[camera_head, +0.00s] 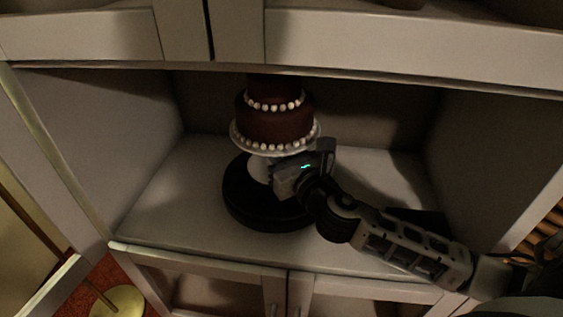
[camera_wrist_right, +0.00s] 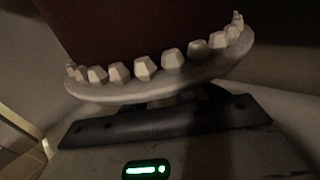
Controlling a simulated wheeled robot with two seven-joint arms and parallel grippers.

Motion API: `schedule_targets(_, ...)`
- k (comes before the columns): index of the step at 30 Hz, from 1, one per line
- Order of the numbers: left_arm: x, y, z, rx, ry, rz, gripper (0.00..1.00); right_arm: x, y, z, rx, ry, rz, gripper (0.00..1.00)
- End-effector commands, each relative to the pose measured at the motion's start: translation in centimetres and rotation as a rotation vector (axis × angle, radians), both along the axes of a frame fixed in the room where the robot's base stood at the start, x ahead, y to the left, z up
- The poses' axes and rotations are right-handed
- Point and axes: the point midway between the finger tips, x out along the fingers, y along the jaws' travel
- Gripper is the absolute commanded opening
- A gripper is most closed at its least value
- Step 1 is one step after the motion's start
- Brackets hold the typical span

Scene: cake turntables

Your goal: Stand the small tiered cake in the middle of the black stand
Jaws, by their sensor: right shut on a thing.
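The small tiered cake (camera_head: 275,127) has brown tiers trimmed with white beads and sits on a pale plate with a white stem below. It looks roughly upright, and its top is partly hidden by the cabinet's upper edge. The round black stand (camera_head: 243,205) is on the shelf below it. My right gripper (camera_head: 284,177) comes in from the right, shut on the cake's stem just under the plate. Whether the stem's foot touches the stand is hard to tell. In the right wrist view the cake's brown side (camera_wrist_right: 150,35) and beaded plate rim fill the top. My left gripper is out of view.
The cake and stand are inside an open cabinet compartment with side walls, a back wall and an upper edge (camera_head: 350,75) close above the cake. The shelf (camera_head: 165,205) is clear to the left. A dark flat object (camera_head: 420,220) lies behind my right arm.

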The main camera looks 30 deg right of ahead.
Motion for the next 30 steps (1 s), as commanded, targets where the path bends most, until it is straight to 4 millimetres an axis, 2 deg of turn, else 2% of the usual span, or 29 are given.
schedule_targets(1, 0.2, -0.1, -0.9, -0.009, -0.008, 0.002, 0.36, 0.0, 0.0, -1.1, -0.001, -0.006, 0.000, 0.00)
schedule_targets(5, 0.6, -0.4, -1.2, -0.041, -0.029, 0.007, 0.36, 0.0, 0.0, -2.5, 0.000, -0.007, 0.000, 0.00)
schedule_targets(11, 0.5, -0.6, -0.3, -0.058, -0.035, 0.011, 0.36, 0.0, 0.0, -2.3, 0.000, -0.007, 0.000, 0.00)
schedule_targets(18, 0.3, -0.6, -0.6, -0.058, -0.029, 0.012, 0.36, 0.0, -0.1, -2.7, -0.001, -0.006, -0.001, 0.00)
schedule_targets(19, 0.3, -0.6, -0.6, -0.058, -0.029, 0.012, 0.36, -0.1, 0.0, -3.0, 0.000, 0.000, -0.001, 0.31)
schedule_targets(21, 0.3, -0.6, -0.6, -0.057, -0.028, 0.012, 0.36, -0.1, 0.0, -3.0, 0.000, 0.000, -0.001, 0.50)
schedule_targets(30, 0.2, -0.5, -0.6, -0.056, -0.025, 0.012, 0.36, -0.1, 0.0, -2.8, 0.000, 0.000, -0.001, 0.50)
